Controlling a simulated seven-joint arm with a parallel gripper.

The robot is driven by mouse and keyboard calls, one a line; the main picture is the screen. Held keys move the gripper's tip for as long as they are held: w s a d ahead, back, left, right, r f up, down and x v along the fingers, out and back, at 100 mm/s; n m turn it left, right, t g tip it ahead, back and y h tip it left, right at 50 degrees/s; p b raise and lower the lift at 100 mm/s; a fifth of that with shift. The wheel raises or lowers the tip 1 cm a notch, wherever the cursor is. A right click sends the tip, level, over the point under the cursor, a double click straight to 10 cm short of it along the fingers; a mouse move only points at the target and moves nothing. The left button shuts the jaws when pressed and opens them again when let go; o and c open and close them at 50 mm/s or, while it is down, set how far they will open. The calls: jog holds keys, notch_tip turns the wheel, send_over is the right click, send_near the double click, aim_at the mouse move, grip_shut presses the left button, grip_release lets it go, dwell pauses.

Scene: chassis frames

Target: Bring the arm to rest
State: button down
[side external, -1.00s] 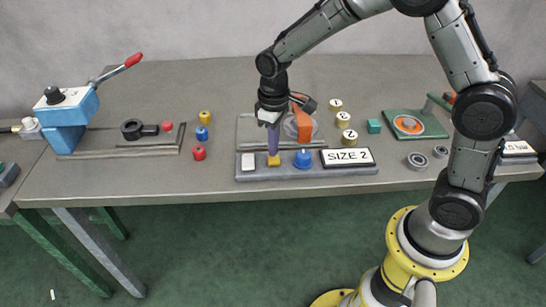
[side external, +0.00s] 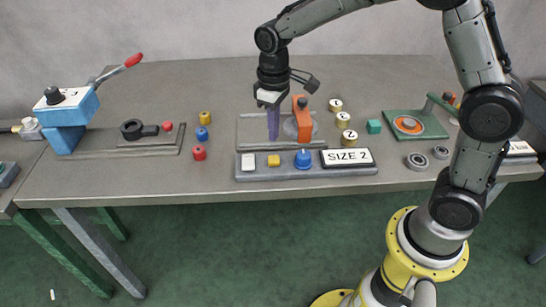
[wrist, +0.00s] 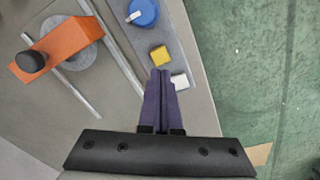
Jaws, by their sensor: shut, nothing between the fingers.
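My gripper (side external: 273,135) has purple fingers pressed together with nothing between them. In the side view it is upright above the left part of a grey fixture plate (side external: 250,143), left of an orange clamp arm (side external: 302,120). In the wrist view the shut fingertips (wrist: 160,73) overlap the picture near a yellow button (wrist: 159,56) and a white button (wrist: 179,81). Whether the fingertips touch the plate I cannot tell. The orange clamp arm with its black knob (wrist: 32,61) shows at the left of the wrist view.
A grey button panel (side external: 325,174) carries a blue knob (side external: 303,159) and a "SIZE 2" sign (side external: 348,157). Red, blue and yellow pegs (side external: 203,134) stand left. A blue lever press (side external: 70,117) is at far left. A green fixture (side external: 414,124) and metal rings (side external: 417,161) are right.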

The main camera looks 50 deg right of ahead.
jog(key=s+d+r+m+t, duration=0.1)
jog(key=s+r+t, duration=0.1)
jog(key=s+r, duration=0.35)
jog(key=s+d+r+t, duration=0.2)
jog(key=s+r, duration=0.1)
jog(key=r, duration=0.5)
jog(key=s+d+f+m+t, duration=0.1)
jog(key=s+f+m, duration=0.1)
jog(key=s, duration=1.3)
jog(key=shift+f+t, duration=0.3)
jog(key=shift+f, duration=0.1)
